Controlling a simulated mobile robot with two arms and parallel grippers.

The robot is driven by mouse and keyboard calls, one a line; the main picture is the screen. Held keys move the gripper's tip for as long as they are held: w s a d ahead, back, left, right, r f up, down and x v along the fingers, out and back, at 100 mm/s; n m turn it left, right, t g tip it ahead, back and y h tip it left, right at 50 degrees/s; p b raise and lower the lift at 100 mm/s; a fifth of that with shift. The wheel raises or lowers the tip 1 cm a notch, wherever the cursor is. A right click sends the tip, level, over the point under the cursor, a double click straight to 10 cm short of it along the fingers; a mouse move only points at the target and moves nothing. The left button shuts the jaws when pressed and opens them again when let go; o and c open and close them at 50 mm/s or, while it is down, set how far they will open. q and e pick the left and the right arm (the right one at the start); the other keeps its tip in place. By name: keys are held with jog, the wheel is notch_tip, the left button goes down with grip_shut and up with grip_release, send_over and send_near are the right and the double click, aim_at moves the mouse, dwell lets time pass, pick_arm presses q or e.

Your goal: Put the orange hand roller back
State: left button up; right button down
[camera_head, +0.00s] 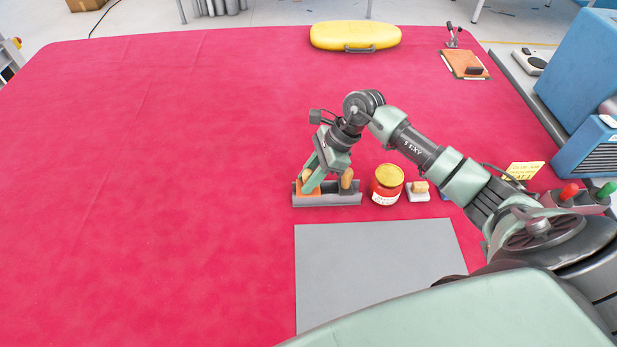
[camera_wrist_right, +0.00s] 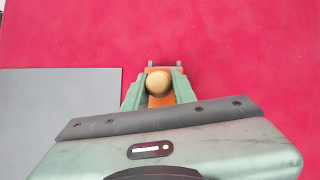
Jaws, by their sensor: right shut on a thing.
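The orange hand roller (camera_head: 308,186) has a pale wooden knob handle and is at the left end of a grey rack (camera_head: 327,200). My right gripper (camera_head: 316,178) is shut on it. The right wrist view shows the roller's round wooden end (camera_wrist_right: 158,84) between the two green fingers (camera_wrist_right: 156,96), with orange below. The fingers hide part of the roller, and I cannot tell whether it rests fully in the rack. A second, dark roller with a wooden handle (camera_head: 347,180) stands in the rack's right part. My left gripper is out of view.
A red jar with a yellow lid (camera_head: 387,184) and a small white block with a wooden top (camera_head: 418,191) stand right of the rack. A grey mat (camera_head: 380,265) lies in front. A yellow case (camera_head: 355,36) and a clipboard (camera_head: 466,64) lie at the back. The left cloth is clear.

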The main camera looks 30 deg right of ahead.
dwell(0.4)
jog(key=c, duration=1.1)
grip_release()
jog(key=o, duration=0.5)
jog(key=shift+r, duration=0.15)
jog(key=shift+r+p, duration=1.25)
jog(key=shift+r, duration=1.6)
